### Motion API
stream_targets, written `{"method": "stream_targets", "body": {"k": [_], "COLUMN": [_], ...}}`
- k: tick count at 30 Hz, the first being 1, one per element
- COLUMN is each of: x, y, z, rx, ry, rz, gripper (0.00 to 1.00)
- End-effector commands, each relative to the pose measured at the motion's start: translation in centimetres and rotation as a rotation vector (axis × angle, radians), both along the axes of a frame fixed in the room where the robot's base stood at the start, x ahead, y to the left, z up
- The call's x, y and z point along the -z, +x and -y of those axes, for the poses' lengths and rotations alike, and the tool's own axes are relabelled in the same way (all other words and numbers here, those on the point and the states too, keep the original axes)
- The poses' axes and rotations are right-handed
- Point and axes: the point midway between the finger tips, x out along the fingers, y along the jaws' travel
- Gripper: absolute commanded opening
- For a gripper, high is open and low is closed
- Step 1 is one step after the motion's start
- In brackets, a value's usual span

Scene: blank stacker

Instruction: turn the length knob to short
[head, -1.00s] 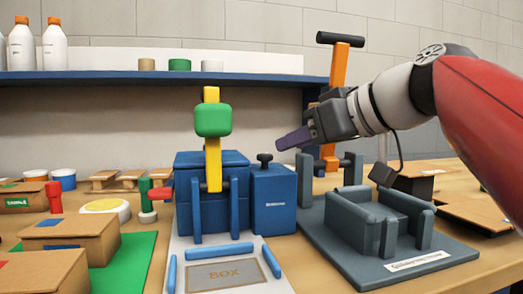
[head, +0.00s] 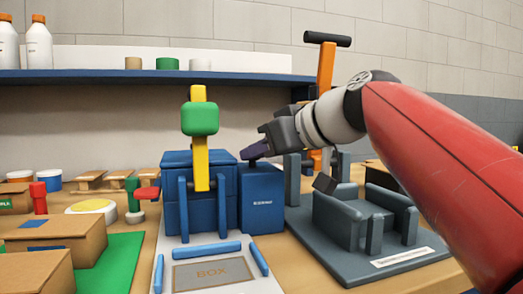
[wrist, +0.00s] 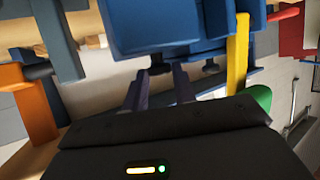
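A small black knob (head: 253,162) stands on top of the blue box (head: 262,200) at the right of the blue machine (head: 205,190). My gripper (head: 254,150) is just above the knob, its dark purple fingers pointing down and left. In the wrist view my gripper (wrist: 160,84) has its two fingers apart with a gap between them. A dark knob (wrist: 159,65) shows past the fingertips, in line with that gap. I cannot tell whether a finger touches it. The white lettering on the box is too small to read.
A yellow lever with a green head (head: 200,120) rises left of the knob. A grey fixture (head: 345,220) with an orange, black-handled lever (head: 326,65) stands to the right. Cardboard boxes (head: 60,235) lie at the left. A blue shelf (head: 100,76) runs behind.

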Motion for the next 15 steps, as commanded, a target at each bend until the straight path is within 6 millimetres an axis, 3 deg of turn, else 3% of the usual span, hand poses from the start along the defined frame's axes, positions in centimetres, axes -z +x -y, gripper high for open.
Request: {"method": "stream_targets", "body": {"k": [5, 15], "x": [0.0, -0.23], "y": [0.27, 0.86], "z": [0.16, 0.52], "rx": [-0.058, -0.367], "ry": [-0.001, -0.001], "rz": [-0.005, -0.005], "gripper": [0.04, 0.04]}}
